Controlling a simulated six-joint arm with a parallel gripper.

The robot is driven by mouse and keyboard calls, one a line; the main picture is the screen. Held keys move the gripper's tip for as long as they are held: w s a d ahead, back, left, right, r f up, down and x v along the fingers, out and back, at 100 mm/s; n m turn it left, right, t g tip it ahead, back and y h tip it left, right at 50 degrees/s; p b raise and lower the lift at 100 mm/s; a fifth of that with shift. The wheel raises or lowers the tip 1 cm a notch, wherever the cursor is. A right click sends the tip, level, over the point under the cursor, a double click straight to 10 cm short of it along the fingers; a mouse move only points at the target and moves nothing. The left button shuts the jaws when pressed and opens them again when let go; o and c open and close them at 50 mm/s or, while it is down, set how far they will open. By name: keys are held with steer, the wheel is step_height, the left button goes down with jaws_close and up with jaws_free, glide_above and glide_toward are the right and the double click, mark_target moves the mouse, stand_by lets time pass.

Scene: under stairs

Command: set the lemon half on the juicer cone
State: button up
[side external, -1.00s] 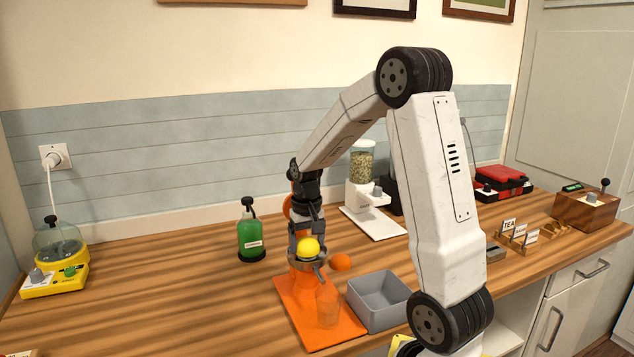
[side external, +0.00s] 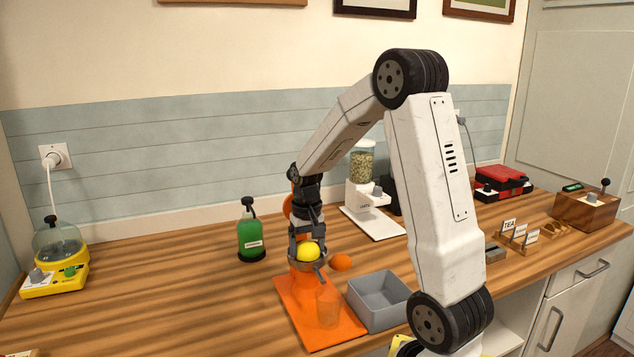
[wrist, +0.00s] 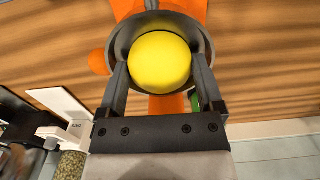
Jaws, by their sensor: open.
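The yellow lemon half (side external: 309,252) sits at the top of the orange juicer (side external: 306,280), over its grey bowl; it also shows in the wrist view (wrist: 160,63), rounded side up, inside the bowl rim (wrist: 205,43). The cone itself is hidden under the lemon. My gripper (side external: 306,246) is right at the lemon from above. In the wrist view its two fingers (wrist: 160,82) stand on either side of the lemon, jaws open. I cannot tell whether a finger still touches it.
An orange tray (side external: 335,335) lies under the juicer, with a clear glass (side external: 327,307) on it. A grey bin (side external: 379,300) stands to the right. A green bottle (side external: 250,237) stands behind left. The counter to the left is mostly clear.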

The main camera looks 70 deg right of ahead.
mark_target(307, 243)
step_height(307, 243, up, 12)
stand_by(0.6)
stand_by(0.5)
steer(key=s+a+f+n+t, duration=0.1)
steer(key=a+f+n, duration=0.3)
steer(key=a+f, duration=0.3)
steer(key=s+a+f+n+t, duration=0.1)
steer(key=a+f+n, duration=0.4)
steer(key=a, duration=1)
step_height(307, 243, down, 4)
steer(key=shift+s+a+r+t, duration=0.25)
steer(key=shift+s+a+t, duration=0.1)
steer(key=shift+s, duration=0.3)
